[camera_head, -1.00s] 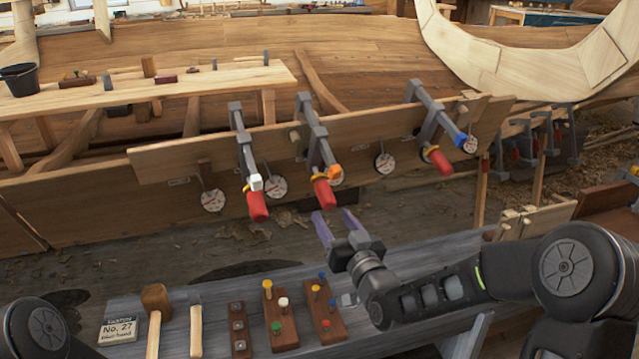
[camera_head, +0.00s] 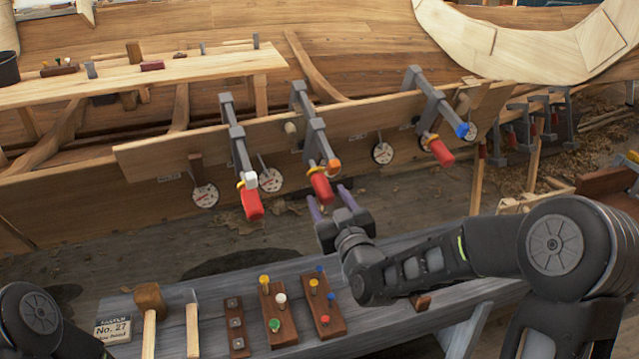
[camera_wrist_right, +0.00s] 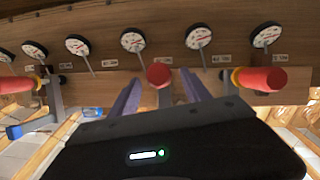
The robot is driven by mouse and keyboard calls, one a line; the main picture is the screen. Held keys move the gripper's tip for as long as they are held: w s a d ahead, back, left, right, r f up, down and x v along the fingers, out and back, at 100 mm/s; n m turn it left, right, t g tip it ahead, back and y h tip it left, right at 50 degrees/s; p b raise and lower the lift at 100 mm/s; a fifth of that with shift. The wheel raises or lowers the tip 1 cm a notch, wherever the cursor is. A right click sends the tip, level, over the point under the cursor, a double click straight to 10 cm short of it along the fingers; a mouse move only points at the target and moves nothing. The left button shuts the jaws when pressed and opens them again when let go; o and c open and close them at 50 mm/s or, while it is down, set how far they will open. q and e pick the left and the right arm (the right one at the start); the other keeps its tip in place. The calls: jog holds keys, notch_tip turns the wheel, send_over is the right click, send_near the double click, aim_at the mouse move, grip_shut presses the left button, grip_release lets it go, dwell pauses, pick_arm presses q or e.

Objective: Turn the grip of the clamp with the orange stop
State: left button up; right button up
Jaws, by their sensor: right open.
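The clamp with the orange stop (camera_head: 333,165) is the middle of three clamps on the hull plank. Its red grip (camera_head: 320,189) points down toward me. My right gripper (camera_head: 330,201) is open just below this grip, its two purple fingers pointing up at it. In the right wrist view the round end of the red grip (camera_wrist_right: 159,75) shows between the spread fingers, which look clear of it on both sides. The orange stop is not visible in that view. My left gripper is out of view.
A clamp with a white stop (camera_head: 250,179) stands to the left, one with a blue stop (camera_head: 462,130) to the right. Round dials (camera_head: 383,153) hang along the plank. Below is a grey bench (camera_head: 400,325) with a mallet (camera_head: 150,302) and peg blocks (camera_head: 279,315).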

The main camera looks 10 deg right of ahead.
aim_at(320, 184)
jog(key=w, duration=0.6)
jog(key=shift+w+a, duration=0.25)
jog(key=shift+w, duration=0.1)
jog(key=shift+c, duration=0.6)
grip_shut()
